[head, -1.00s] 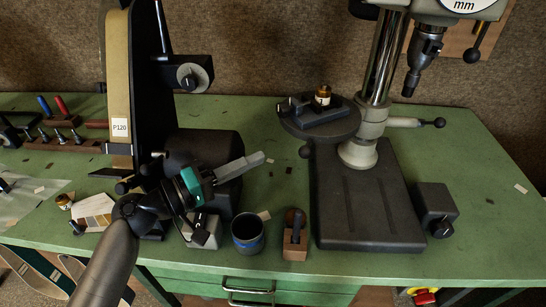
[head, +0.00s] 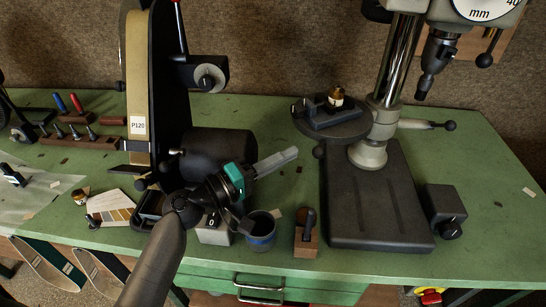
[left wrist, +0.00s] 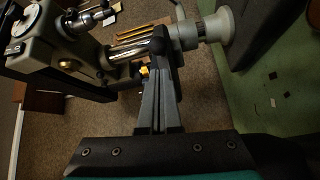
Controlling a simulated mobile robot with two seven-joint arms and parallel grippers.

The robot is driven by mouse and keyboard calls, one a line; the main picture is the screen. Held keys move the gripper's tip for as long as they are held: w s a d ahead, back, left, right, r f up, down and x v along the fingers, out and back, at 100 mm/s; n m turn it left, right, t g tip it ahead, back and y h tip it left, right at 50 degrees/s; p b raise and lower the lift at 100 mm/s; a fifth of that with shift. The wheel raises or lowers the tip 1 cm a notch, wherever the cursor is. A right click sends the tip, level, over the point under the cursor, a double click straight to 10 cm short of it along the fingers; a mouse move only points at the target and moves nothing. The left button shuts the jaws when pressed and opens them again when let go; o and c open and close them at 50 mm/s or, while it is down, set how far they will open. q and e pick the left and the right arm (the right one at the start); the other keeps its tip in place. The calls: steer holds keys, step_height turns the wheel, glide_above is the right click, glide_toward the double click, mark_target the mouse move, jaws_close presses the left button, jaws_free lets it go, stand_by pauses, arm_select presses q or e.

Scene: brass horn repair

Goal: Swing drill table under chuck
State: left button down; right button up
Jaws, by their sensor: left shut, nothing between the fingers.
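The drill table (head: 352,130) is a round dark plate on the drill press column (head: 391,75), swung out to the left of it. A dark vise (head: 325,114) with a small brass-coloured piece (head: 336,96) sits on the table. The chuck (head: 437,52) hangs to the right of the column, above the right part of the base, not over the table. My left gripper (head: 290,155) is shut and empty, left of and below the table, apart from it. In the left wrist view its fingers (left wrist: 160,50) are together in front of the column. My right gripper is not in view.
The drill press base (head: 380,235) fills the bench's right middle. A belt sander (head: 165,90) stands at left, close to my left arm. A blue-black cup (head: 261,230) and a wooden block (head: 306,238) stand near the front edge.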

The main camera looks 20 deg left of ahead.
arm_select(q)
steer(key=shift+p+x, duration=0.45)
steer(key=shift+x, duration=2.1)
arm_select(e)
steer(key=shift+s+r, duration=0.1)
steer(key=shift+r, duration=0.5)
